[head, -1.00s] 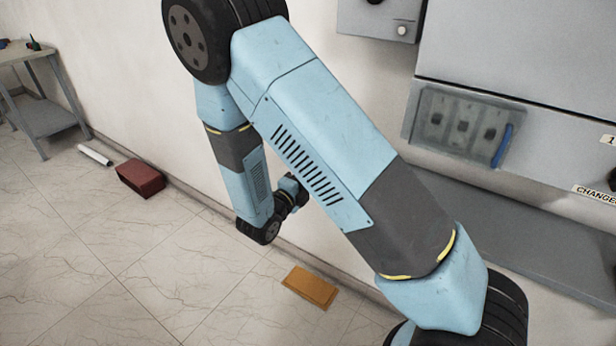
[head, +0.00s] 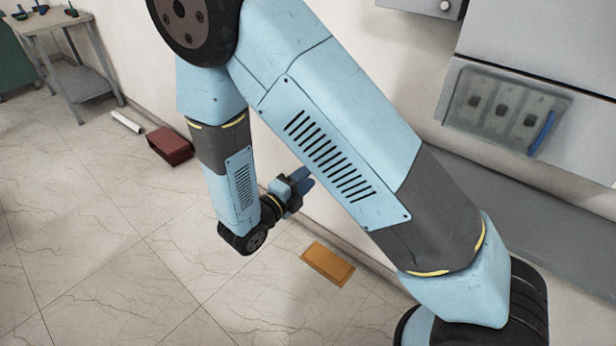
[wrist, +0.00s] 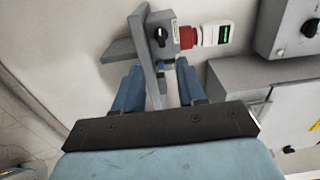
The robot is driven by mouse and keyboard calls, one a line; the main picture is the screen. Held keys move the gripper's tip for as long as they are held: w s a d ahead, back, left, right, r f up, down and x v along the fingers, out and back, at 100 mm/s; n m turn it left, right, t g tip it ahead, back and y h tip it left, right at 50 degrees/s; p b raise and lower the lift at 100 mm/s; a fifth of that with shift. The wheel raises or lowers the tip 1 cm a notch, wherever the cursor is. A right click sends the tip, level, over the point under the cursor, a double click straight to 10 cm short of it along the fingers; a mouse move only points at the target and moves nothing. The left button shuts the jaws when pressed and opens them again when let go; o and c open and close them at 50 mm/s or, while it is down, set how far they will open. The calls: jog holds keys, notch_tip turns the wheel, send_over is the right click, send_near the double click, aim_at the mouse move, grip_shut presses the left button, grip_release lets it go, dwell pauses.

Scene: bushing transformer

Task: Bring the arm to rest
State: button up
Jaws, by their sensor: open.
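My arm fills the middle of the head view, folded down from a high elbow. My gripper (head: 303,183) is at its lower end, small, beside the wall and pointing to the right. In the wrist view my gripper (wrist: 158,90) shows two blue fingers spread apart. I cannot tell whether the fingers touch the bracket. Nothing is seen held.
A grey cabinet (head: 545,55) with a clear-covered panel (head: 505,108) is at the right. An orange block (head: 328,263), a dark red box (head: 170,146) and a white tube (head: 126,122) lie on the floor. A table (head: 55,22) with tools stands at the far left. The left floor is clear.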

dwell(0.3)
jog(key=s+d+r+m+g+y, duration=0.1)
jog(key=s+d+r+m+g, duration=0.1)
jog(key=d+r+m+g, duration=0.7)
jog(key=s+d+r+m+g, duration=0.2)
jog(key=d+r+m+g, duration=0.3)
jog(key=d+m, duration=0.85)
jog(key=s+d+r+m+t+y, duration=0.1)
jog(key=s+r+m+y, duration=0.4)
jog(key=m, duration=0.7)
jog(key=s+d+r+m+t+y, duration=0.2)
jog(key=s+r+m+t+y, duration=0.2)
jog(key=r+m, duration=0.5)
jog(key=s+m+y, duration=0.1)
jog(key=m, duration=0.2)
jog(key=shift+s+d+r, duration=0.2)
jog(key=shift+s+d, duration=0.05)
jog(key=shift+s, duration=0.15)
